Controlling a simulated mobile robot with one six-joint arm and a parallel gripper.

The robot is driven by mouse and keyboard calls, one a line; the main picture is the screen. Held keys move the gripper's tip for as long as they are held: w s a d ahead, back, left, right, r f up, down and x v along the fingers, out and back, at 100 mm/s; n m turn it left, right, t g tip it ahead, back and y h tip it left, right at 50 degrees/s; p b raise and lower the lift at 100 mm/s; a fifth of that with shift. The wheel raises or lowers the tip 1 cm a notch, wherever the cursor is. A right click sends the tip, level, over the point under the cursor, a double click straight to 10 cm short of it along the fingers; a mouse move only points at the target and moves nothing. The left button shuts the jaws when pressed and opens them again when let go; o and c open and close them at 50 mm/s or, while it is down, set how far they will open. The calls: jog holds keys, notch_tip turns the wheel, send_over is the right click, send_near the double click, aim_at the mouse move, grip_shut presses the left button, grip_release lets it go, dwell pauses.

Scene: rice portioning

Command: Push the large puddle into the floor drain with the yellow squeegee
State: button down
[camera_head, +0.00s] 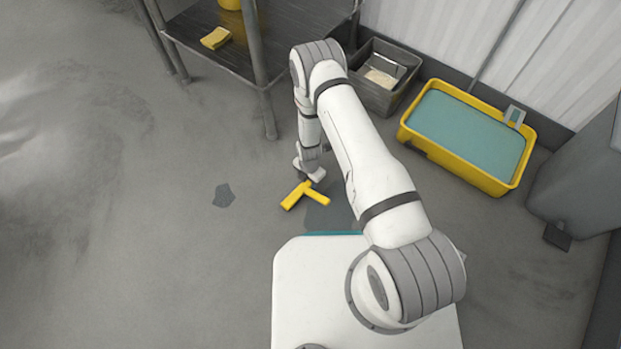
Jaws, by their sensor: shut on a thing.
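The yellow squeegee (294,196) is low at the floor, just in front of my base. My gripper (314,176) is shut on it at its upper end; the fingertips are small and partly hidden. A larger dark puddle (330,216) lies beside and behind the squeegee, partly covered by my arm and base. I cannot tell whether the squeegee touches its edge.
A yellow tub (455,165) of teal liquid and a grey bin (372,98) stand at the back right. A dark table (205,45) bears a yellow sponge (216,38).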

jog(key=shift+f, duration=0.5)
jog(key=shift+r, duration=0.15)
jog(key=shift+r+p, duration=2.8)
jog(key=shift+r, duration=2.15)
